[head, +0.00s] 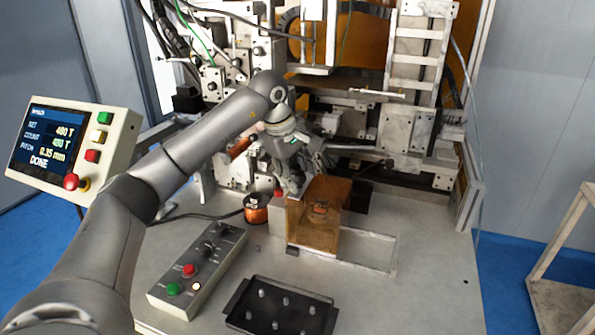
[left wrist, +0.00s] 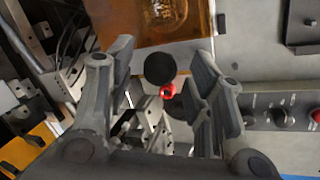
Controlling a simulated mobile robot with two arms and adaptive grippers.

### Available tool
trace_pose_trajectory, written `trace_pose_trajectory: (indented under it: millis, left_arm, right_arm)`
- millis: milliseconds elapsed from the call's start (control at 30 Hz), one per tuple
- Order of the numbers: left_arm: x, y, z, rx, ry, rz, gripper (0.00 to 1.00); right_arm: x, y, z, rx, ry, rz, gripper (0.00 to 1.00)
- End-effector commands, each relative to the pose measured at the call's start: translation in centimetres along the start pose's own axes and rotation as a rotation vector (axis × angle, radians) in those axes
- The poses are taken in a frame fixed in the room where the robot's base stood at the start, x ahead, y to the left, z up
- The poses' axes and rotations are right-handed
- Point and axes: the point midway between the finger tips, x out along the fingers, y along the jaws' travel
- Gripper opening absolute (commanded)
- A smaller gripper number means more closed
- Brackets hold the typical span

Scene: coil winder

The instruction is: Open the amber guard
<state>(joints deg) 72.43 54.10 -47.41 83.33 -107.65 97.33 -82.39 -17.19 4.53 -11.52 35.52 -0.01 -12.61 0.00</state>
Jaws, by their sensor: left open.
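The amber guard (head: 318,215) is a see-through orange-brown box on the machine's bench, right of centre in the head view. It stands down over the work area, and a dark shape shows through it. In the left wrist view the guard (left wrist: 150,22) fills the top middle. My left gripper (head: 289,188) is just at the guard's left rear side. Its jaws are open, and in the left wrist view a round black knob (left wrist: 160,68) shows between the fingers, with a small red part (left wrist: 168,91) by it. I cannot tell whether the fingers touch the knob. My right gripper is out of view.
A copper wire spool (head: 256,209) stands left of the guard. A grey control box (head: 198,270) and a black tray with several pegs (head: 280,308) lie in front. A display panel (head: 72,150) reads DONE at left. The bench's right side is clear.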

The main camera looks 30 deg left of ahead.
Motion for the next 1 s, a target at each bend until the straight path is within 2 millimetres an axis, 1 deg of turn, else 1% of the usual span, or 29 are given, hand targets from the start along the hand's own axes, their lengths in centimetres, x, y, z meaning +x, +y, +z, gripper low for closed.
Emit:
trace_pose_trajectory:
  millis: [167,267,500,533,567,733,800,867,1000]
  left_arm:
    - [0.0,0.0,0.0,0.000,0.000,0.000,0.48]
    - [0.0,0.0,0.0,0.000,-0.001,-0.001,0.36]
    - [0.0,0.0,0.0,0.000,-0.001,-0.001,0.06]
    - [0.0,0.0,0.0,0.000,-0.001,-0.001,0.02]
    - [0.0,0.0,0.0,0.000,-0.001,-0.001,0.00]
    - [0.0,0.0,0.1,0.001,-0.001,-0.001,0.00]
    - [0.1,0.2,0.5,0.003,-0.002,-0.002,0.00]
    - [0.2,0.7,1.4,0.006,-0.003,-0.002,0.00]
    - [0.6,2.2,4.6,0.009,-0.005,-0.002,0.00]
  right_arm:
    - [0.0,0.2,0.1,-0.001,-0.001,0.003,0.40]
    - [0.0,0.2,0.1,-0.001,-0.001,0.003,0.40]
    - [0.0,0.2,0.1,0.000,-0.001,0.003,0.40]
    - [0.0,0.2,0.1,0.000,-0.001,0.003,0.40]
    - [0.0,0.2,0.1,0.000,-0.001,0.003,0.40]
    - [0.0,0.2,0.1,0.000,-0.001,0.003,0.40]
    - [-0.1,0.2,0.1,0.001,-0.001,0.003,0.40]
    - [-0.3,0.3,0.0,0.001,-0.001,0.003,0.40]
    - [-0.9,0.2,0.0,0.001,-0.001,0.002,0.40]
